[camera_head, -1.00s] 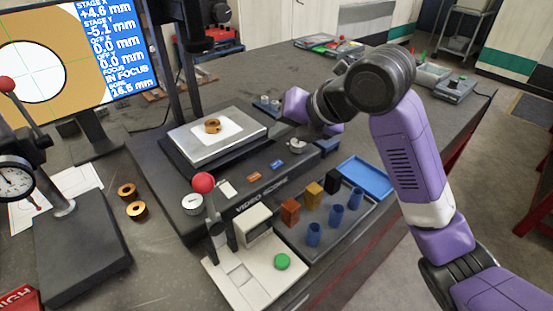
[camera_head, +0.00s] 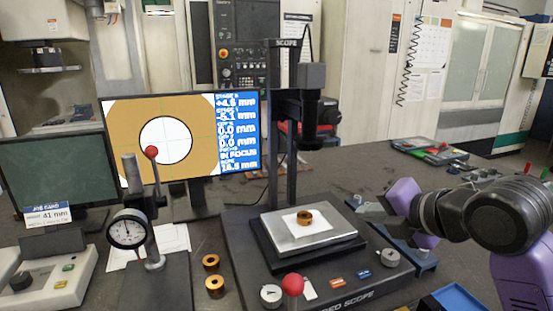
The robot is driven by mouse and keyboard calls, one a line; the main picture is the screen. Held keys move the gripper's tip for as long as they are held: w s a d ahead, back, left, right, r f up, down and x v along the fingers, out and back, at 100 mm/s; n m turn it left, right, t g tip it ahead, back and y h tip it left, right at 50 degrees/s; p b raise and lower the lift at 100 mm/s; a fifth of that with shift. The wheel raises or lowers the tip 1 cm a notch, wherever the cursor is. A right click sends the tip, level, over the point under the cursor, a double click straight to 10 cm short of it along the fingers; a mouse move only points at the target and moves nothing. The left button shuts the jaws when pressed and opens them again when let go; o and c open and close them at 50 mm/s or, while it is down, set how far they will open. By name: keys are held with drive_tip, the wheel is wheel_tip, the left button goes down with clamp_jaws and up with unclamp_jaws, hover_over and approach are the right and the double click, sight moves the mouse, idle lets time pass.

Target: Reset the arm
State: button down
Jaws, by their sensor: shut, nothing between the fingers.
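My gripper (camera_head: 368,209) is at the right of the picture, beside the video scope's stage. Its purple housing (camera_head: 403,200) and dark wrist show, with the grey fingers pointing left. The fingers are shut and hold nothing. They appear apart from the stage, though the exact gap and height are hard to tell. The rest of my arm runs off the right edge.
A brass ring (camera_head: 305,217) lies on a white pad on the scope stage (camera_head: 287,236). The scope column (camera_head: 291,130) rises behind it. Two more brass rings, a dial gauge (camera_head: 127,229), a red-knobbed lever (camera_head: 292,285) and a blue tray (camera_head: 455,299) are around.

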wheel_tip(320, 180, up, 5)
drive_tip(key=w+m+t, duration=0.1)
drive_tip(key=m+t, duration=0.3)
drive_tip(key=m, duration=0.3)
drive_tip(key=s+f+m+h, duration=0.1)
drive_tip(key=s+f+m, duration=0.5)
drive_tip(key=s, duration=0.9)
drive_tip(key=s+f+m+h, duration=0.2)
drive_tip(key=s+f+m, duration=0.5)
drive_tip(key=s+f, duration=0.4)
drive_tip(key=s+f+m+h, duration=0.1)
drive_tip(key=s+f+m, duration=0.6)
drive_tip(key=s, duration=1.3)
wheel_tip(320, 180, down, 3)
drive_tip(key=shift+s+d+r, duration=0.15)
drive_tip(key=shift+s+r, duration=0.05)
drive_tip(key=shift+s, duration=0.15)
